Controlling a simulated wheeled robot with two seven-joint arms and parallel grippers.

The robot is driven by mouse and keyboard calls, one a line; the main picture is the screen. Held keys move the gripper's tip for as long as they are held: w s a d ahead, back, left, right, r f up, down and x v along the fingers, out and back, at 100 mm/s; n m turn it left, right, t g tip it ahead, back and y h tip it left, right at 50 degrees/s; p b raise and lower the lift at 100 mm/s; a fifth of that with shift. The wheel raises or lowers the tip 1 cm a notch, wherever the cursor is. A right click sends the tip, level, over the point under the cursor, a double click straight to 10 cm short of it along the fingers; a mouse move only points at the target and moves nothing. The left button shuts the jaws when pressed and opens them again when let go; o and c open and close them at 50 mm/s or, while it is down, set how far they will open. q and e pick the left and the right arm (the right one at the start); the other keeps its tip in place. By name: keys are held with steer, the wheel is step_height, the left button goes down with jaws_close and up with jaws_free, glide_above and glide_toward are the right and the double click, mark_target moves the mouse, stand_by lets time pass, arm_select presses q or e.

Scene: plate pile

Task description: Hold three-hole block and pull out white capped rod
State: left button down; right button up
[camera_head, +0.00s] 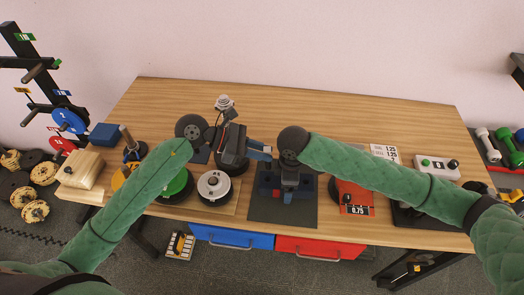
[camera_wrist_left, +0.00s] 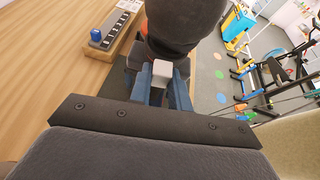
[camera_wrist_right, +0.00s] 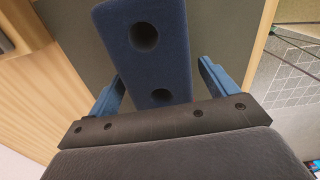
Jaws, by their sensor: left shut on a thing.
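The dark blue three-hole block (camera_head: 266,183) is over the dark mat at the table's front middle; in the right wrist view the block (camera_wrist_right: 150,62) shows two holes, and the rest is cut off or hidden. My right gripper (camera_head: 287,194) points down at the block, its fingers (camera_wrist_right: 162,80) open on either side of it. A slight gap shows at the right finger. The white square cap of the rod (camera_wrist_left: 162,69) sits between my left gripper's blue fingers (camera_wrist_left: 161,88), which are shut on it. In the head view my left gripper (camera_head: 268,151) points right, close to my right wrist. The rod's shaft is hidden.
The dark mat (camera_head: 262,214) lies by the front edge.

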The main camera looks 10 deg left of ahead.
step_height(320, 180, up, 12)
stand_by(0.7)
